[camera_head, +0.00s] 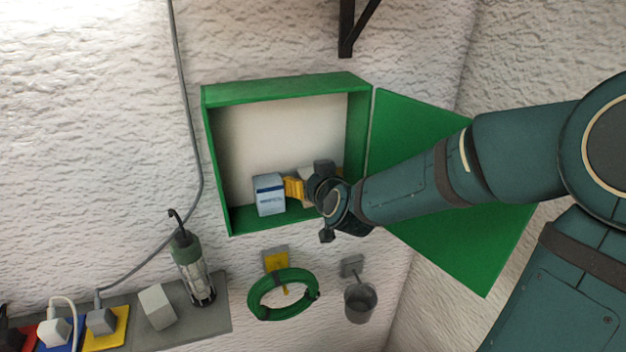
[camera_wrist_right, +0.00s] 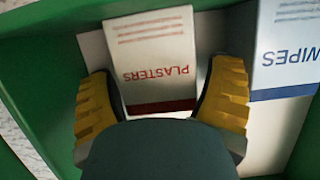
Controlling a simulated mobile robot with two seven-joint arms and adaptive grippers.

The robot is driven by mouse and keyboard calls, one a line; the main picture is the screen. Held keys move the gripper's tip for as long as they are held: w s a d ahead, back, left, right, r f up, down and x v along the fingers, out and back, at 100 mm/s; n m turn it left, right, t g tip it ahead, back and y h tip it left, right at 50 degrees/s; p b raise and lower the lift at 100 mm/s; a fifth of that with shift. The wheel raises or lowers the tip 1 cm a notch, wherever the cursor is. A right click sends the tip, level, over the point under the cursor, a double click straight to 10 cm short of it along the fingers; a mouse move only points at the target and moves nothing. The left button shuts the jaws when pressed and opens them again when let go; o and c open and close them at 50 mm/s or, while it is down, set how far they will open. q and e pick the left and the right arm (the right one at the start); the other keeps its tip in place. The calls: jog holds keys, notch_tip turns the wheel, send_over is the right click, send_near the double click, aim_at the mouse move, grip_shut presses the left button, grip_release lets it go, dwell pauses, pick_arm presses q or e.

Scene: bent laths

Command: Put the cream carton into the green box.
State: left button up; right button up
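The green box (camera_head: 223,170) is fixed to the wall with its door (camera_head: 455,245) open to the right. The cream carton (camera_wrist_right: 152,45), marked PLASTERS with a dark red band, is inside it in the right wrist view. My right gripper (camera_wrist_right: 163,85) reaches into the box, its yellow fingers on either side of the carton. Small gaps show between fingertips and carton, so it looks open around it. In the head view my right wrist mostly hides the carton. My left gripper is not in view.
A white and blue WIPES carton (camera_head: 269,194) stands in the box beside the fingers; it also shows in the right wrist view (camera_wrist_right: 288,55). Below hang a green coil (camera_head: 258,303) and a grey cup (camera_head: 360,303). A lamp (camera_head: 193,267) and plugs (camera_head: 101,321) are lower left.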

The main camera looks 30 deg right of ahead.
jog(key=shift+r, duration=0.1)
jog(key=shift+r, duration=0.1)
jog(key=shift+s+r, duration=0.1)
jog(key=shift+s, duration=0.15)
jog(key=b+v, duration=0.3)
jog(key=v, duration=0.8)
jog(key=shift+s+a, duration=0.2)
jog(key=shift+s, duration=0.05)
